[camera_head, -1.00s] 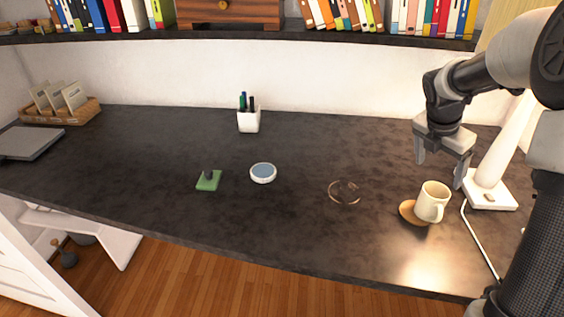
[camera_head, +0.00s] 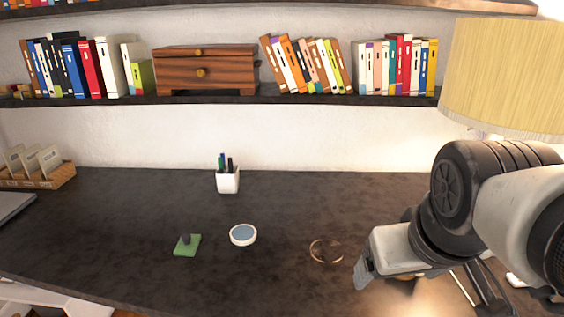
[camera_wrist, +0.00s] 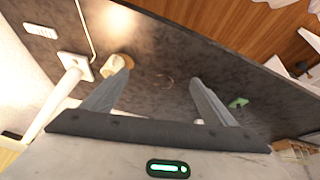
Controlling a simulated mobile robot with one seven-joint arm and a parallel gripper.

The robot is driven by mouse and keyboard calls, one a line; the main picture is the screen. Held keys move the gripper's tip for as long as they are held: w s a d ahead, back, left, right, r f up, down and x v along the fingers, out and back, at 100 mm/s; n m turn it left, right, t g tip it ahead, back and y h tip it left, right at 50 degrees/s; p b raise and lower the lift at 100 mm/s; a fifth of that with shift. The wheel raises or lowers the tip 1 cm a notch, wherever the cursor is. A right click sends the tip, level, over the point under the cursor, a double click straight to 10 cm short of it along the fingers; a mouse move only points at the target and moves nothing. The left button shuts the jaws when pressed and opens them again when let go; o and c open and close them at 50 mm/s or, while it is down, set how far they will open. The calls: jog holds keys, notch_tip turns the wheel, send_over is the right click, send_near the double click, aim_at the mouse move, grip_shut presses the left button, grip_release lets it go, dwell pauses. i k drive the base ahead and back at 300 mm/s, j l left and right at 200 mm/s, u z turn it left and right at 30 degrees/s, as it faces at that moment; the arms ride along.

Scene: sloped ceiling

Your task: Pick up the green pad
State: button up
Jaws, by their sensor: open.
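The green pad (camera_head: 188,245) lies flat on the dark desktop, left of centre in the head view, with a small dark object (camera_head: 185,239) standing on it. In the wrist view the green pad (camera_wrist: 238,102) is small, just beyond the right finger. My gripper (camera_wrist: 158,80) is open and empty, its two fingers spread wide above the desk. In the head view my gripper (camera_head: 364,272) is at the right side, well to the right of the pad and apart from it; its fingers are partly hidden by the hand.
A round white dish (camera_head: 243,235) sits right of the pad, with a clear ring-like item (camera_head: 326,251) farther right. A white pen cup (camera_head: 228,180) stands behind. A mug (camera_wrist: 117,65) and lamp (camera_wrist: 75,66) are near my arm. A bookshelf (camera_head: 300,98) overhangs the back.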

aim_at(187, 246)
jog(key=j+u, duration=0.1)
jog(key=u, duration=0.25)
jog(key=k+j+u, duration=0.1)
jog(key=u, duration=0.25)
jog(key=j+u, duration=0.2)
jog(key=u, duration=0.15)
jog(key=z, duration=0.45)
jog(key=i+j, duration=0.1)
jog(key=j, duration=0.25)
jog(key=i+j, duration=0.15)
jog(key=j, duration=0.2)
jog(key=i+j, duration=0.1)
jog(key=j, duration=0.25)
jog(key=i+j, duration=0.15)
jog(key=j, duration=0.2)
jog(key=i+j, duration=0.1)
jog(key=j, duration=0.25)
jog(key=j+z, duration=0.25)
jog(key=j, duration=0.65)
jog(key=i+u, duration=0.15)
jog(key=i+j, duration=0.05)
jog(key=i, duration=0.05)
